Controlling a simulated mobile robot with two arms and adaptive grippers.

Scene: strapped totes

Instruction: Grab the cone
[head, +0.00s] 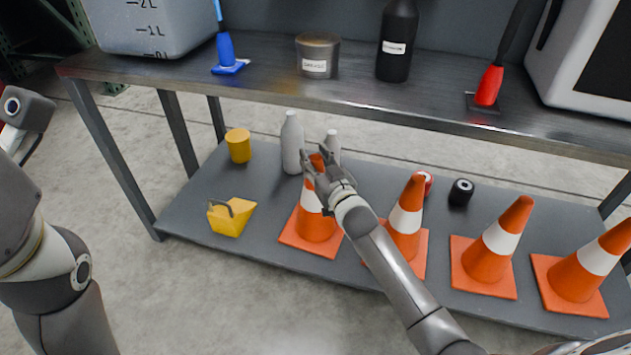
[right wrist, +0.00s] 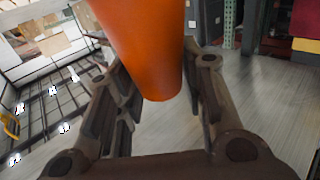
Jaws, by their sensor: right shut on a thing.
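Several orange cones with white bands stand in a row on the lower shelf (head: 183,212). My right gripper (head: 318,168) is at the top of the leftmost cone (head: 315,226), shut on it near the tip. This cone stands upright, its square base appearing to rest on the shelf. In the right wrist view the orange cone tip (right wrist: 150,50) is between the two fingers of my right gripper (right wrist: 160,95). The second cone (head: 404,220) is partly behind my right arm. Two more cones (head: 497,240) (head: 592,264) stand to the right. My left gripper is not in view.
Grey-white bottles (head: 292,143) stand just behind the held cone. A yellow cylinder (head: 238,146), a yellow wedge-shaped item (head: 231,217) and a dark roll (head: 461,192) are also on the lower shelf. The upper shelf (head: 270,88) overhangs behind, carrying a tub (head: 318,55) and a black bottle (head: 397,42).

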